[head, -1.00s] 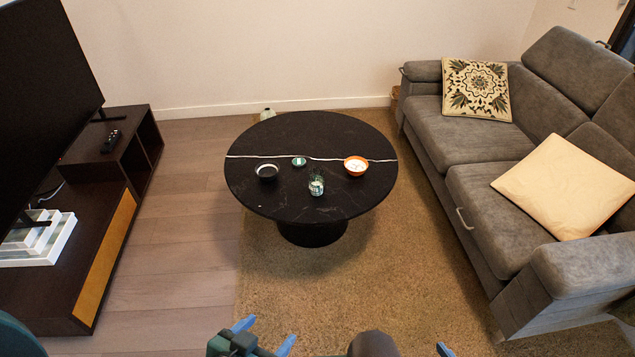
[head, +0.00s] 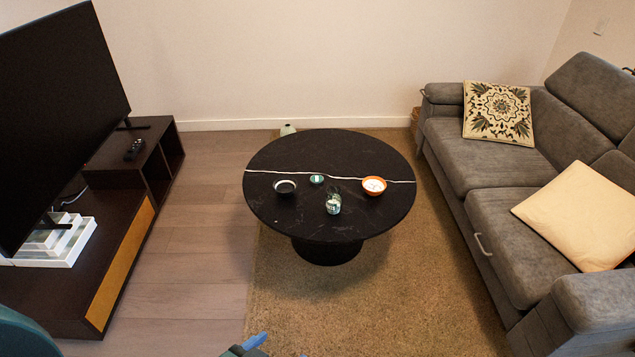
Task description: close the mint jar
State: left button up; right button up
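A small clear jar with pale green-white contents, likely the mint jar (head: 333,204), stands near the front of the round black table (head: 290,214). Its rim is too small to make out clearly. A small flat green disc with a pale centre, which looks like a lid (head: 317,179), lies on the table behind and left of the jar, apart from it. My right gripper is out of view.
A dark bowl (head: 285,187) sits left of the jar and an orange bowl (head: 374,186) right of it. A white line crosses the tabletop. A grey sofa (head: 467,160) stands to the right, a TV cabinet (head: 110,240) to the left. The rug before the table is clear.

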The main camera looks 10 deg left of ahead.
aim_at(333, 193)
jog(key=i, duration=0.95)
jog(key=i+l, duration=0.15)
jog(key=i, duration=0.8)
